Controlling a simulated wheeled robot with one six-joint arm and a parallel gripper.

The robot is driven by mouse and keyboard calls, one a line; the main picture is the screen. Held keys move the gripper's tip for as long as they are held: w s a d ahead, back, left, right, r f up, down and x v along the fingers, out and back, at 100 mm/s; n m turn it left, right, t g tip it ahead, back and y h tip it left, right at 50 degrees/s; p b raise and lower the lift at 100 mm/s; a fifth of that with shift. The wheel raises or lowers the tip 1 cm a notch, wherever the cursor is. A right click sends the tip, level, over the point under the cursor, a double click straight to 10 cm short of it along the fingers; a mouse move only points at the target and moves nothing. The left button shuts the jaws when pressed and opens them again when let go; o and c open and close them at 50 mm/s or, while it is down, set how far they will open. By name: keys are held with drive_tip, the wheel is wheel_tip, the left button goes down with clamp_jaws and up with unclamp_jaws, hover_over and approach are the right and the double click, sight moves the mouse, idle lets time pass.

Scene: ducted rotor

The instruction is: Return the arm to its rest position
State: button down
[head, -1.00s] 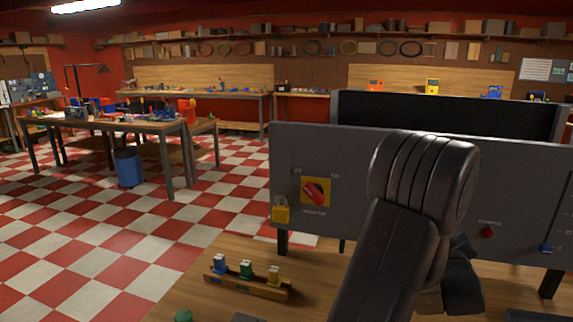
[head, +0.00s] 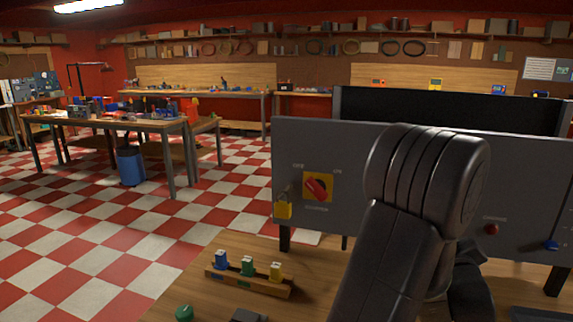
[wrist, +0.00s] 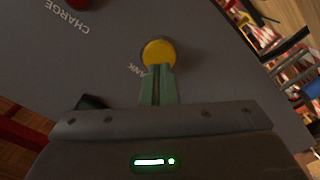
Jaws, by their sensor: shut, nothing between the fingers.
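My arm (head: 425,190) rises bent in front of the grey panel (head: 345,150) in the head view and hides part of it. My gripper's fingers are hidden in that view. In the wrist view my gripper (wrist: 158,72) has its green fingers together, with nothing between them. The fingertips point at a round yellow button (wrist: 160,52) on the panel and overlap its lower edge in the picture. I cannot tell whether they touch it.
A red switch (head: 317,187) on a yellow plate and a yellow padlock (head: 283,206) are on the panel's left. A wooden rack (head: 250,280) with blue, green and yellow pieces stands on the bench. A red button (head: 491,229) is right of my arm. Open floor lies left.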

drive_tip(key=s+a+r+p, duration=0.1)
drive_tip(key=s+r+p, duration=0.1)
drive_tip(key=s+p, duration=0.2)
drive_tip(key=shift+s+a+r+p, duration=0.3)
drive_tip(key=shift+s+r, duration=0.1)
drive_tip(key=shift+s, duration=0.15)
idle(0.3)
idle(0.4)
